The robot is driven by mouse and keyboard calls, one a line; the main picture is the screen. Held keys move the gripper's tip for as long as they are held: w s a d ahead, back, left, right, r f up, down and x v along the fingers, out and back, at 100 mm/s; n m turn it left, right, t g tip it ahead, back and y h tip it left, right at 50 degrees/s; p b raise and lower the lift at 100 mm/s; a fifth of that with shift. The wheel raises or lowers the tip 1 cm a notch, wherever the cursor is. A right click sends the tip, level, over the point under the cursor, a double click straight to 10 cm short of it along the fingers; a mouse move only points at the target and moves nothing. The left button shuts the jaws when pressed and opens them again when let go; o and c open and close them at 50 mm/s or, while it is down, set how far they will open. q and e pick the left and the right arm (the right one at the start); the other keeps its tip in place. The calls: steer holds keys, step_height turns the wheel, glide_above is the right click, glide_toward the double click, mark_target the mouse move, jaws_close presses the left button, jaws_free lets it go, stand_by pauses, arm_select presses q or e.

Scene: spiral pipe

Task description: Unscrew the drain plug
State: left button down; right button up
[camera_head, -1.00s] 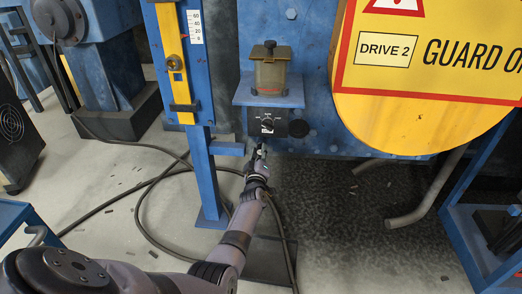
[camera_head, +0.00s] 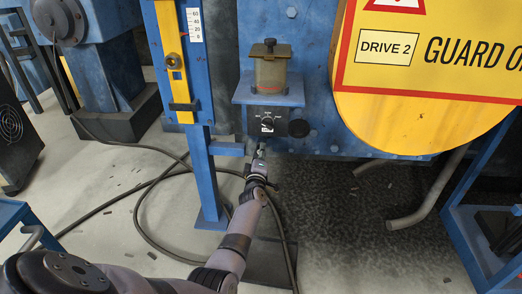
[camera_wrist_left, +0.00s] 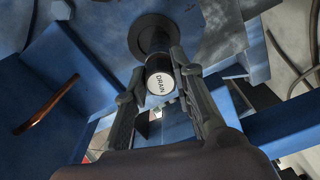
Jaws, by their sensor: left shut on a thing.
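My right gripper is in neither view.
A sight-glass reservoir (camera_head: 270,72) stands on a blue bracket above the panel. A blue post (camera_head: 205,180) with a yellow level gauge is close on the left. A yellow DRIVE 2 guard (camera_head: 425,115) is on the right. Black cables (camera_head: 140,215) lie on the floor.

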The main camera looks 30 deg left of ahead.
arm_select(q)
steer(key=shift+r+n+b, duration=0.1)
steer(key=shift+n+b, duration=2.3)
steer(key=shift+n, duration=5.4)
steer(key=c, duration=1.6)
jaws_free()
steer(key=shift+o, duration=0.2)
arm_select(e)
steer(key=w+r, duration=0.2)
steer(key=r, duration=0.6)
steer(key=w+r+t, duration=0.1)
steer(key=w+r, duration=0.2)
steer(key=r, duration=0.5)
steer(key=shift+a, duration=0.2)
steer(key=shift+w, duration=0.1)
